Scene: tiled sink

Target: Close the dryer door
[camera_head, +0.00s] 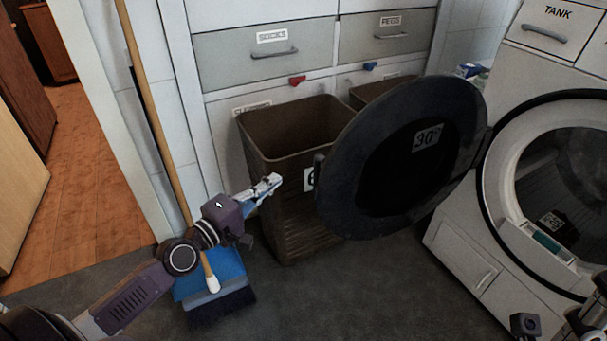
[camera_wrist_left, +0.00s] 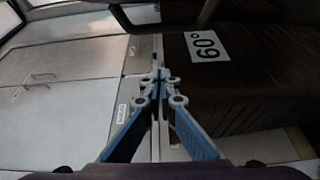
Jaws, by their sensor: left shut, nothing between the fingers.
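The dryer door (camera_head: 345,165) is a round dark panel with a 30° label, swung wide open to the left of the white dryer (camera_head: 460,245). Its hinge side is at the right, by the machine. The dryer's round opening (camera_head: 565,190) is uncovered. My left gripper (camera_head: 276,181) is shut and empty, left of the door's free edge and apart from it, in front of a brown basket. In the left wrist view its fingertips (camera_wrist_left: 160,76) meet with nothing between them. Parts of my right arm show at the bottom right corner; its fingers are not clear.
The brown basket (camera_head: 295,125) stands behind the door; its 60° label (camera_wrist_left: 207,46) shows in the left wrist view. A broom (camera_head: 222,300) and blue dustpan (camera_head: 205,275) are below my left arm. Drawers (camera_head: 265,55) line the back. Grey floor in front is clear.

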